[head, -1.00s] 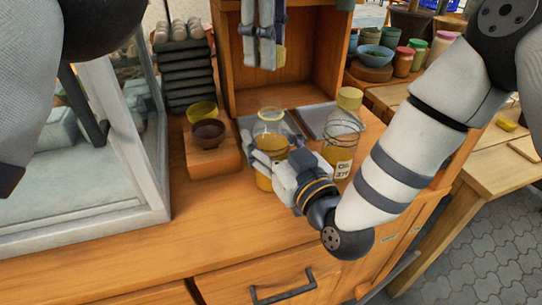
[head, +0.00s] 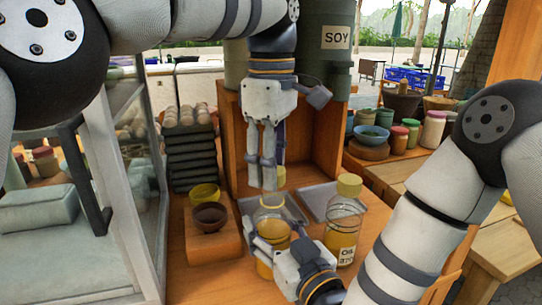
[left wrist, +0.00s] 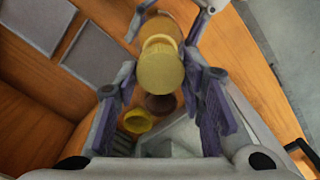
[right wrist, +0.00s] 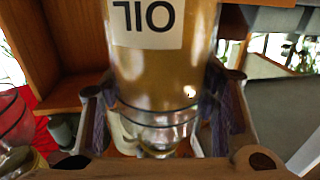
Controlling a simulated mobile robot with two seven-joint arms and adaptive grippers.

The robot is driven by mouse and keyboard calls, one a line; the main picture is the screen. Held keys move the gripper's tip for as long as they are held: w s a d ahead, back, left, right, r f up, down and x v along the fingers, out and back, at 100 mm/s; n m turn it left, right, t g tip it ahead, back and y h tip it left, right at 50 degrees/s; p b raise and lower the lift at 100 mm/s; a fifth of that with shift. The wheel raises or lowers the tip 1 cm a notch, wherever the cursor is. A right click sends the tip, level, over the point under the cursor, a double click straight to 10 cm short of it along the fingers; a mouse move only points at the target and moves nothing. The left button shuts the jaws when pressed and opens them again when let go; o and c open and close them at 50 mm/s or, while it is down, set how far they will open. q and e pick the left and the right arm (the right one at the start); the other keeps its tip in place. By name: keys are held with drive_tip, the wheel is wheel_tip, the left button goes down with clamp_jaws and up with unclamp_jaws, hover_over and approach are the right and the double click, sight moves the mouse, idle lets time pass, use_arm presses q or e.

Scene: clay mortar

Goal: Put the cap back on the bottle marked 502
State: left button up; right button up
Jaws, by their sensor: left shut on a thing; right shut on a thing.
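The held bottle (head: 272,215) is clear, uncapped and upright, with golden liquid inside. My right gripper (head: 268,250) is shut around its lower body. In the right wrist view, the bottle (right wrist: 160,70) shows an upside-down label reading OIL; its number is out of view. My left gripper (head: 267,184) is shut on a yellow cap (head: 281,178), just above the bottle's mouth. In the left wrist view, the cap (left wrist: 160,66) sits between the fingers. The exact gap between cap and neck cannot be told. A second oil bottle (head: 344,225), with its yellow cap on, stands to the right; its number seems to start with 37.
Brown (head: 209,216) and yellow (head: 204,194) bowls are on a wooden block (head: 212,245) at left. A glass case (head: 140,180) is further left. An open wooden box (head: 318,130) stands behind, with a SOY container (head: 326,50) above it.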

use_arm(q)
drive_tip(key=shift+f, duration=0.15)
drive_tip(key=shift+f, duration=0.75)
drive_tip(key=shift+f, duration=0.55)
